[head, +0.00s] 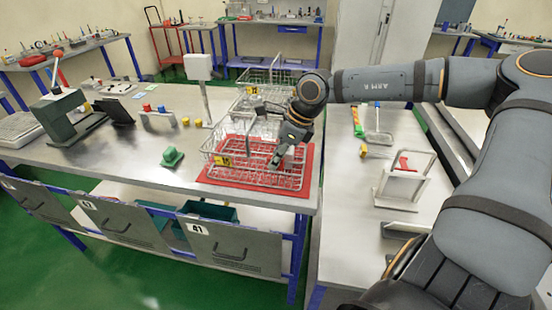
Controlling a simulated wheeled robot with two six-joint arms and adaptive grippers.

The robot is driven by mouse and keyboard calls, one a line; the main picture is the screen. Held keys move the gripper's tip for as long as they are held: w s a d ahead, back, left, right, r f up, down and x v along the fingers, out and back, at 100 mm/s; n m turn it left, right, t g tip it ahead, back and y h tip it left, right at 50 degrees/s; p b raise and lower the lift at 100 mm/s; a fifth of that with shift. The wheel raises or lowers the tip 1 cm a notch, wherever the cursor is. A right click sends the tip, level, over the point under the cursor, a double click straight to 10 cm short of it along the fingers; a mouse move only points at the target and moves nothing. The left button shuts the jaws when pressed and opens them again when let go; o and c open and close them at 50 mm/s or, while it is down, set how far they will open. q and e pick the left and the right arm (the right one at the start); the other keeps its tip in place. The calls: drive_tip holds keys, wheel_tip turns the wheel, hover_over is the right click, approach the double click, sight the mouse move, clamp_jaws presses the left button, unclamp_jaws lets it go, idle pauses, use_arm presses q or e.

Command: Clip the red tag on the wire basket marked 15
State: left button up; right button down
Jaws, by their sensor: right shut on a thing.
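A wire basket (213,148) stands on a red mat (205,176) at the bench's front right, with a yellow label (222,160) on its left side. Another wire basket (232,108) stands behind it, also with a yellow label (251,90). I cannot read either number. My right gripper (276,160) reaches down at the front basket, its fingers over the wires. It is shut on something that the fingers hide. I cannot make out the red tag against the red mat. My left gripper is not in view.
A green block (172,157) lies left of the mat. A white post (204,100) stands behind, near small yellow blocks (197,122). A green press (62,115) stands at the left. A white stand with a red part (403,185) is on the right bench, past a narrow gap.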

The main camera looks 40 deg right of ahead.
idle(0.6)
drive_tip(key=shift+f+b, duration=0.35)
drive_tip(key=shift+b, duration=0.25)
idle(0.3)
drive_tip(key=c, duration=0.8)
unclamp_jaws()
drive_tip(key=shift+r, duration=0.1)
wheel_tip(320, 180, up, 5)
drive_tip(key=p, duration=0.3)
drive_tip(key=shift+p, duration=0.3)
wheel_tip(320, 180, up, 2)
drive_tip(key=shift+r+p, duration=0.1)
drive_tip(key=shift+p, duration=1.1)
